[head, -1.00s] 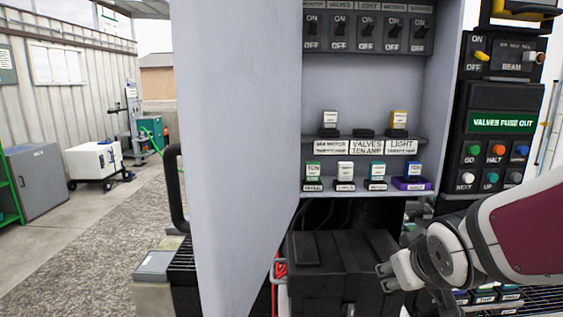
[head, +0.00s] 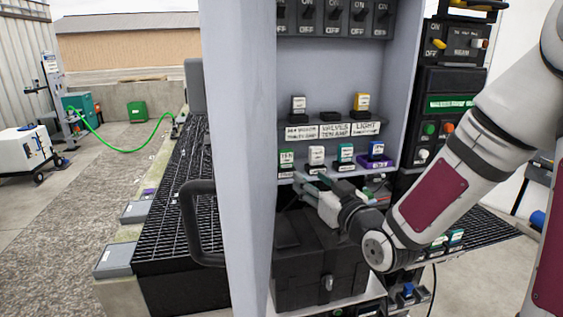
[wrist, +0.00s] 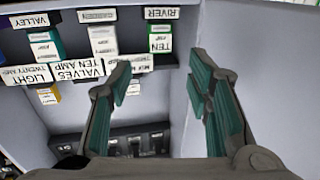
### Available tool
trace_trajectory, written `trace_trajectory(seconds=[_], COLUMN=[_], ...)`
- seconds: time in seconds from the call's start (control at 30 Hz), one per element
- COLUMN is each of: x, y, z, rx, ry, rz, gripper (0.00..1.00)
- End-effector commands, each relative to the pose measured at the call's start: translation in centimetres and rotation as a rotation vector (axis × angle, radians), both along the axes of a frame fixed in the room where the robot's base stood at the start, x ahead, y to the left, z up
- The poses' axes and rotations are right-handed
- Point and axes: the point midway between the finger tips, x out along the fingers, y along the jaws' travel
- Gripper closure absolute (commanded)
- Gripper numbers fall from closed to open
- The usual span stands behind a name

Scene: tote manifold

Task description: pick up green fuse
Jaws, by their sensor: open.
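The green fuse (head: 286,159), white with green bands, stands at the left end of the lower fuse shelf inside the grey cabinet. In the wrist view the teal-padded fingers (wrist: 160,78) are spread and empty. The green fuse appears beyond and between the fingertips there.
A white fuse (head: 316,156), a teal fuse (head: 345,154) and a purple-based fuse (head: 376,152) share the lower shelf. A white fuse (head: 298,105) and a yellow fuse (head: 361,102) stand above. The cabinet's left wall (head: 238,150) is close; a black box (head: 305,265) lies below.

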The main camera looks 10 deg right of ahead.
Motion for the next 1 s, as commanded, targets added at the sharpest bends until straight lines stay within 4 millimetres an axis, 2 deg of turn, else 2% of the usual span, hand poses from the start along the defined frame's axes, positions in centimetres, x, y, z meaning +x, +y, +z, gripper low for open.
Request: trace_trajectory(seconds=[0.03,0.17,0.4,0.67,1.0], x=[1.1,2.2,6.1,7.8,12.0], y=[0.1,0.4,1.3,1.5,2.4], z=[-0.4,-0.5,-0.3,-0.2,-0.3], rx=[-0.005,-0.006,-0.001,0.000,-0.003], ry=[-0.002,0.001,0.003,0.004,0.003], rz=[-0.001,-0.001,0.001,-0.001,0.000], gripper=[0.54,0.54,0.54,0.54,0.54])
